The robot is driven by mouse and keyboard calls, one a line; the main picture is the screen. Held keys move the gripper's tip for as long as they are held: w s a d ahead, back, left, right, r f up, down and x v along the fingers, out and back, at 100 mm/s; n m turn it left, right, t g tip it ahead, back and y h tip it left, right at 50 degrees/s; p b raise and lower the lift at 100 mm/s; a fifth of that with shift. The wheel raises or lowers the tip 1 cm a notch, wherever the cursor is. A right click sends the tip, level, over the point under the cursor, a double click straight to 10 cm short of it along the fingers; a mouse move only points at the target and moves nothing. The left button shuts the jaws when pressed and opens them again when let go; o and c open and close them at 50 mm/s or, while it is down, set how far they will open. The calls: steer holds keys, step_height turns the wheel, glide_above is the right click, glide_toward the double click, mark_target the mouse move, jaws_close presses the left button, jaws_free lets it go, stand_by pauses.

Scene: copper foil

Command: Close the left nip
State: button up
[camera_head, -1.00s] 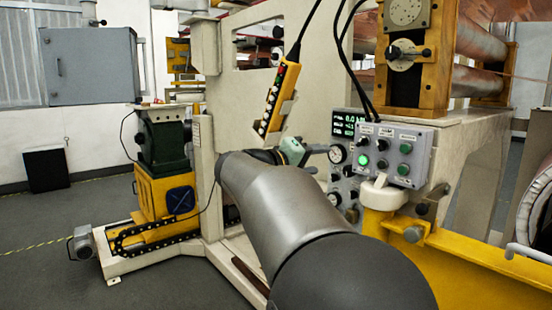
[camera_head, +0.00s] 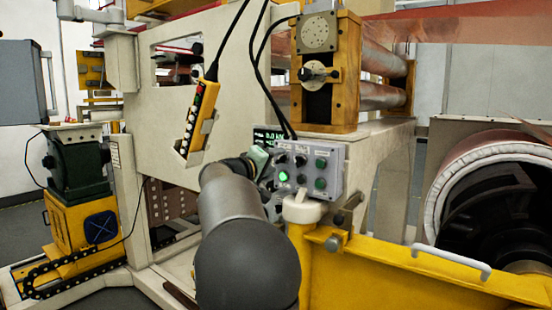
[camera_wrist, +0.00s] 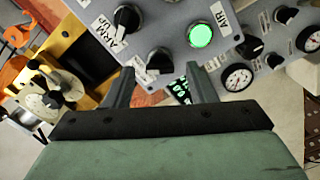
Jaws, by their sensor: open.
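A grey control box (camera_head: 309,172) carries dark knobs, green buttons and one lit green button (camera_head: 283,176). In the wrist view, a black selector knob (camera_wrist: 127,18) has a label reading "ARM UP", partly at an angle. A second black knob (camera_wrist: 158,62) with a white tag lies just beyond my fingertips. The lit green button (camera_wrist: 201,35) is right of it, near an "AIR" label. No label reading nip is legible. My gripper (camera_wrist: 163,82) is open and empty, its fingers apart, facing the box. In the head view my arm largely hides it at the box's left side.
A second panel with gauges (camera_wrist: 237,77) lies behind the box. A yellow pendant (camera_head: 198,115) hangs to the left. Roller blocks with a round dial (camera_head: 317,73) stand above the box. A yellow beam with a handle (camera_head: 452,262) and a large roll lie to the right.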

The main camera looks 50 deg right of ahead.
steer(key=shift+d, duration=0.75)
steer(key=c, duration=1)
steer(key=shift+n, duration=0.5)
steer(key=n, duration=0.4)
steer(key=shift+w+n, duration=0.1)
steer(key=shift+n, duration=0.3)
steer(key=n, duration=0.4)
steer(key=shift+p, duration=0.35)
steer(key=shift+n+p, duration=0.3)
steer(key=shift+n, duration=0.8)
